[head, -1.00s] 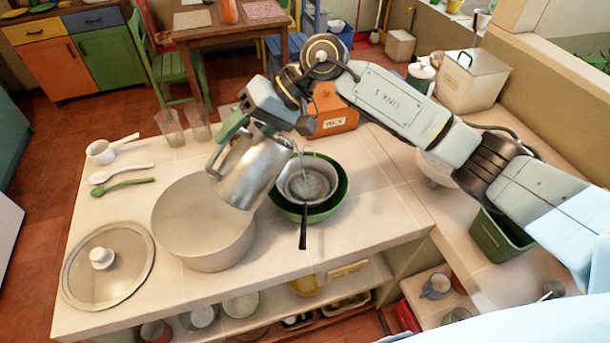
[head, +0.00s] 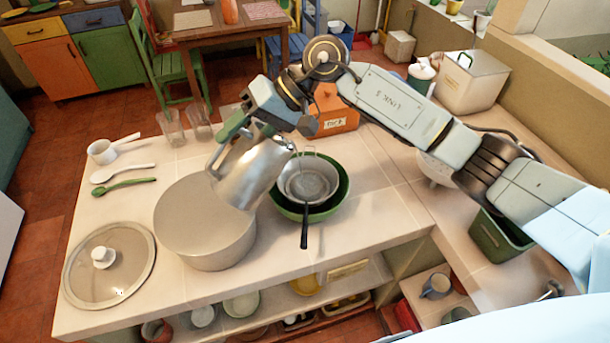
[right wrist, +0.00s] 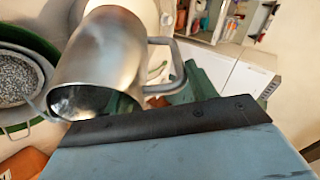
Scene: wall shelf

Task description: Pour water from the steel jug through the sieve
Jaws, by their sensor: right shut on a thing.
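The steel jug (head: 252,175) is tipped in the air above the edge of the big pot, its mouth towards the sieve. In the right wrist view the jug (right wrist: 105,60) shows its dark open mouth facing the sieve. My right gripper (head: 236,126) is shut on the jug's handle side; its exact grip is partly hidden. The sieve (head: 310,184) has a black handle and sits over the green bowl (head: 342,196). The sieve also shows in the right wrist view (right wrist: 15,78), with grainy mesh. I see no clear water stream in the head view. My left gripper is out of view.
The big pot (head: 205,250) stands left of the bowl, close under the jug. A glass lid (head: 130,270), spoons (head: 125,188) and a white ladle (head: 103,152) lie on the left. Two glasses (head: 172,128) and an orange box (head: 335,118) stand behind. The counter front right of the bowl is clear.

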